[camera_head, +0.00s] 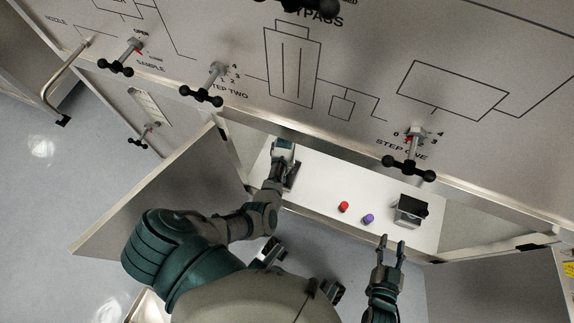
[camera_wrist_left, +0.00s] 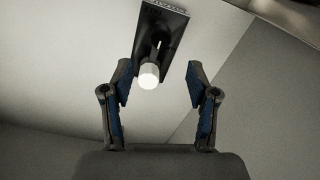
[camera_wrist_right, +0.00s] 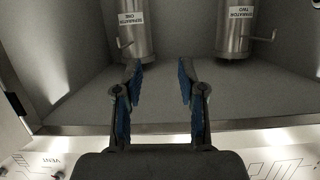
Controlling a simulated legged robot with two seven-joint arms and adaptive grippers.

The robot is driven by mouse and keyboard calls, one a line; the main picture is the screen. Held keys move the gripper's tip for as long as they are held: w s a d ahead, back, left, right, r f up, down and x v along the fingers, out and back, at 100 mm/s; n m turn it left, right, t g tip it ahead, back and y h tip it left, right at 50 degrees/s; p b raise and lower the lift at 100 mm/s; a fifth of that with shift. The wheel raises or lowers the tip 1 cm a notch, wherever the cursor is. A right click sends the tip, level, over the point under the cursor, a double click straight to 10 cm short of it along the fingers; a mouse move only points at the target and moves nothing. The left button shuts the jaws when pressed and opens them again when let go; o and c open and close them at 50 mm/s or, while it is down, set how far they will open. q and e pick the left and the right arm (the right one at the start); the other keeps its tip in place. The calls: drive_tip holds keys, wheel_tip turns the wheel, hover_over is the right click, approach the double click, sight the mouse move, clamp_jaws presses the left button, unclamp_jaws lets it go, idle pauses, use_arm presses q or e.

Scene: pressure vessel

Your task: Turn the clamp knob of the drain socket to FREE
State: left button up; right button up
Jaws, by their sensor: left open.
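My right gripper (camera_head: 391,243) is open and empty at the cabinet's front edge.
On the white cabinet floor (camera_head: 322,180) are a red piece (camera_head: 344,207), a purple piece (camera_head: 368,218) and a dark-topped metal box (camera_head: 410,210). An open door (camera_head: 150,190) stands left. Black-handled valves line the panel above. The right wrist view shows two labelled separators (camera_wrist_right: 133,38).

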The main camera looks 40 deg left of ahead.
use_arm(q)
wheel_tip(320, 180, down, 5)
drive_tip(key=shift+s+f+b, duration=0.15)
drive_tip(key=shift+b, duration=1.1)
wheel_tip(320, 180, down, 4)
drive_tip(key=shift+r+b, duration=0.1)
drive_tip(key=shift+b, duration=1)
use_arm(e)
wheel_tip(320, 180, up, 12)
drive_tip(key=s+t+y, duration=0.1)
drive_tip(key=t+y, duration=0.1)
drive_tip(key=t, duration=0.8)
drive_tip(key=shift+s+a+f+m, duration=0.15)
drive_tip(key=shift+s+a+m, duration=0.05)
drive_tip(key=shift+a+m, duration=0.2)
use_arm(q)
drive_tip(key=shift+c, duration=0.2)
use_arm(e)
drive_tip(key=shift+a, duration=0.1)
use_arm(q)
drive_tip(key=shift+a, duration=0.1)
drive_tip(key=c, duration=0.4)
clamp_jaws()
use_arm(e)
drive_tip(key=shift+w, duration=0.15)
